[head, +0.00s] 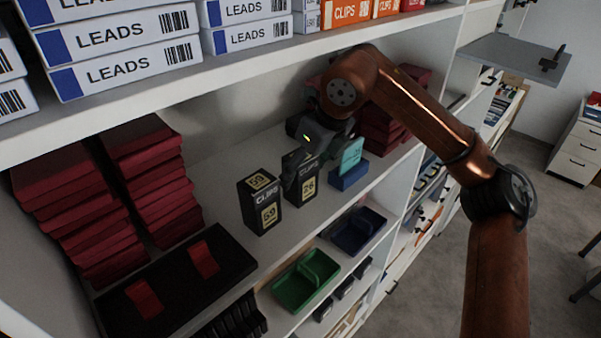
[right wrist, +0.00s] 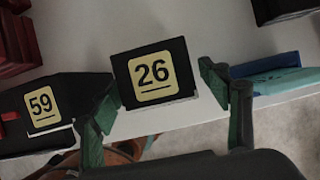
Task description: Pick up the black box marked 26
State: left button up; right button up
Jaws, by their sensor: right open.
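The black box marked 26 (head: 302,189) stands upright on the white shelf, right of a similar black box marked 59 (head: 261,203). My right gripper (head: 308,165) reaches in over the box marked 26 and partly hides its top. In the right wrist view, the open fingers (right wrist: 168,100) stand on either side of the box marked 26 (right wrist: 150,72), with gaps showing. The left finger is close beside the box marked 59 (right wrist: 52,105). My left gripper is not in view.
A blue box with a teal item (head: 350,172) stands just right of my gripper. Stacks of dark red boxes (head: 150,175) and a black tray (head: 180,283) are on the left. The upper shelf (head: 200,90) with cartons overhangs. Green (head: 303,279) and blue bins sit below.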

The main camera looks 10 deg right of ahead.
jog(key=f, duration=0.1)
jog(key=w+a+f+p, duration=0.1)
jog(key=w+f+p, duration=0.1)
jog(key=shift+w+a+f, duration=0.2)
jog(key=shift+a+f, duration=0.1)
jog(key=shift+w+f, duration=0.15)
jog(key=shift+f, duration=0.45)
jog(key=shift+a, duration=0.1)
jog(key=shift+c, duration=0.5)
jog(key=shift+r, duration=0.1)
jog(key=c, duration=1.3)
